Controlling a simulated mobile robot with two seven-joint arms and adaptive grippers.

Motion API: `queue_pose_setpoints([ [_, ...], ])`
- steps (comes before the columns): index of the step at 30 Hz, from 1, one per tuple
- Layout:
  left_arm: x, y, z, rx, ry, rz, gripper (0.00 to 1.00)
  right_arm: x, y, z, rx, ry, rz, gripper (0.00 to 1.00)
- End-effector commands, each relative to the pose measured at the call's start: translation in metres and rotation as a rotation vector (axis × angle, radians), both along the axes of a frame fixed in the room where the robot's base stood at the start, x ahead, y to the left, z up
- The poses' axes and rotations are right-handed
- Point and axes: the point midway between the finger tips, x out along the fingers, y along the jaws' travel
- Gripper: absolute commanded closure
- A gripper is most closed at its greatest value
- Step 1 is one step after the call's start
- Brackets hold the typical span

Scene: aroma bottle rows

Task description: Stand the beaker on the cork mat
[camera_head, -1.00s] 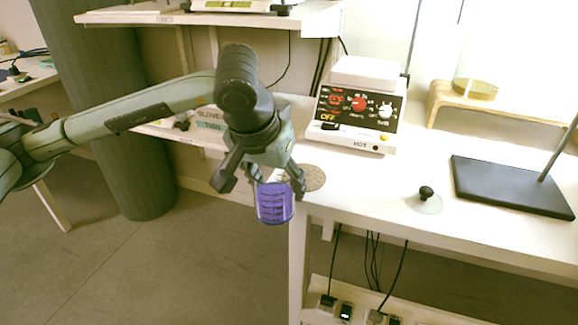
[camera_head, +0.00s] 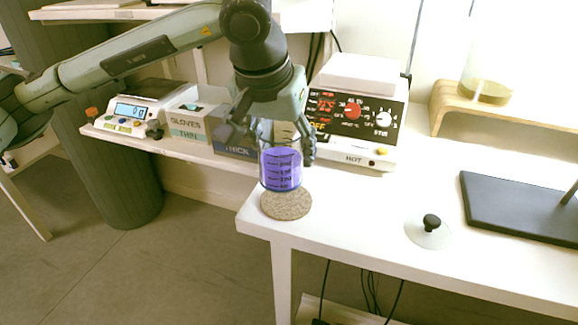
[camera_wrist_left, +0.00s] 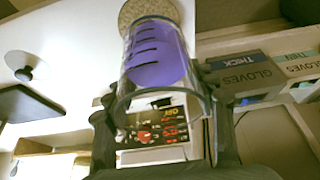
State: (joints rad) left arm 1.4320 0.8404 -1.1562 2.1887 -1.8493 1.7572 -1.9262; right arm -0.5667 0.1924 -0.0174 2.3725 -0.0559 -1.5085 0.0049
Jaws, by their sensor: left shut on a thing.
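My left gripper (camera_head: 268,140) is shut on the beaker (camera_head: 281,168), a clear glass vessel holding purple liquid with dark graduation marks. The beaker is upright, and its lower end overlaps the back part of the round cork mat (camera_head: 287,205) in the head view. I cannot tell whether its base touches the mat. The mat lies near the left front corner of the white table. In the left wrist view the beaker (camera_wrist_left: 155,62) is between the fingers (camera_wrist_left: 165,130), with the cork mat (camera_wrist_left: 140,12) beyond its base. My right gripper is not in view.
A hot plate stirrer (camera_head: 358,110) stands just behind and right of the beaker. Glove boxes (camera_head: 195,115) and a scale (camera_head: 130,112) are on the shelf at left. A glass lid with a black knob (camera_head: 430,228) and a black stand base (camera_head: 520,208) lie on the right.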

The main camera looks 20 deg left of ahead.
Motion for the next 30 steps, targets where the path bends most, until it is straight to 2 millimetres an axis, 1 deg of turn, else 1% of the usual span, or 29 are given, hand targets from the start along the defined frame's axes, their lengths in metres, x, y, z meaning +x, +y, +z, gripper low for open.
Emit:
queue_pose_setpoints([
  [1,0.004,-0.004,-0.002,-0.001,-0.001,0.000,0.82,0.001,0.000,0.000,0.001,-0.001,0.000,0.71],
  [5,0.008,-0.006,-0.008,0.001,-0.001,0.001,0.82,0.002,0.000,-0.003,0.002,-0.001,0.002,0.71],
  [8,0.007,-0.006,-0.018,0.001,0.002,0.001,0.82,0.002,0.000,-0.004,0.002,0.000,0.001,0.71],
  [12,0.007,-0.006,-0.039,0.001,0.002,0.001,0.82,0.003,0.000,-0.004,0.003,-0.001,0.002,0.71],
  [14,0.007,-0.006,-0.044,0.001,0.000,0.001,0.82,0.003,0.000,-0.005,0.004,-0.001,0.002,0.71],
  [22,0.007,-0.006,-0.046,0.000,-0.002,0.001,0.82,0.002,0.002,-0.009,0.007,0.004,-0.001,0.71],
  [30,0.007,-0.006,-0.049,0.000,-0.002,0.001,0.82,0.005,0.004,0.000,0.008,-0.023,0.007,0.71],
])
